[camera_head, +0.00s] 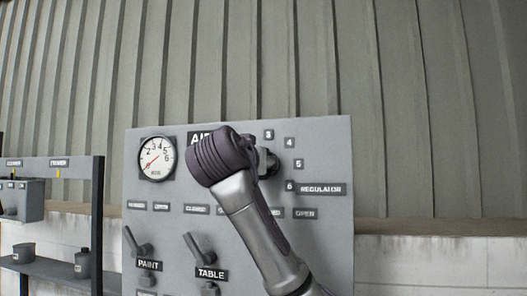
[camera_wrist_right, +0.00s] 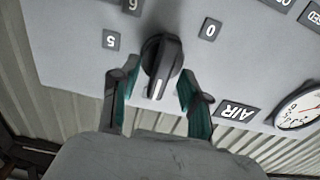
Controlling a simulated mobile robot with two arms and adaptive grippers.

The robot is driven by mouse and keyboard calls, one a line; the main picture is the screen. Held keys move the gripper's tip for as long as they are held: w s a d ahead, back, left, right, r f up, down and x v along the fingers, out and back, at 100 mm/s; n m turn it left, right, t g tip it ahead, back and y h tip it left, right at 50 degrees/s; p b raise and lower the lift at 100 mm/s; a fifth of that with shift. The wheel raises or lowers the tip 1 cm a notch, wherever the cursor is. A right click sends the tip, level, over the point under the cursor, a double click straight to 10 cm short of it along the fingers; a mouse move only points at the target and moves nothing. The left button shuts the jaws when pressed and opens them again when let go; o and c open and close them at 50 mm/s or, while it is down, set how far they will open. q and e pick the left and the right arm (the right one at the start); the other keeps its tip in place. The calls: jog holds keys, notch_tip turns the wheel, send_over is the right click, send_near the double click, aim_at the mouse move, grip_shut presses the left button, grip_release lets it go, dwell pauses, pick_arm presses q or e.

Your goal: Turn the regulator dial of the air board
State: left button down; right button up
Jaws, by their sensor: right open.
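The regulator dial (camera_wrist_right: 162,62) is a dark round knob with a raised grip bar and a white line, on the grey air board (camera_head: 335,238). In the right wrist view its white line points down toward my palm, away from the 6. My right gripper (camera_wrist_right: 156,84) is open, with one teal-padded finger on each side of the dial's grip bar. I cannot tell whether the pads touch it. In the head view my right wrist covers most of the dial. The REGULATOR label (camera_head: 321,189) is right of it. My left gripper is not in view.
A round pressure gauge (camera_head: 156,158) with a red needle is at the board's upper left. Levers above the PAINT label (camera_head: 149,265) and TABLE label (camera_head: 211,273) stick out below. A shelf (camera_head: 55,271) with small containers stands left. A corrugated wall is behind.

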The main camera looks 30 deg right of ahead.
jog(key=shift+p+x, duration=0.5)
jog(key=shift+x, duration=0.95)
jog(key=shift+a, duration=0.1)
jog(key=shift+c, duration=0.4)
grip_shut()
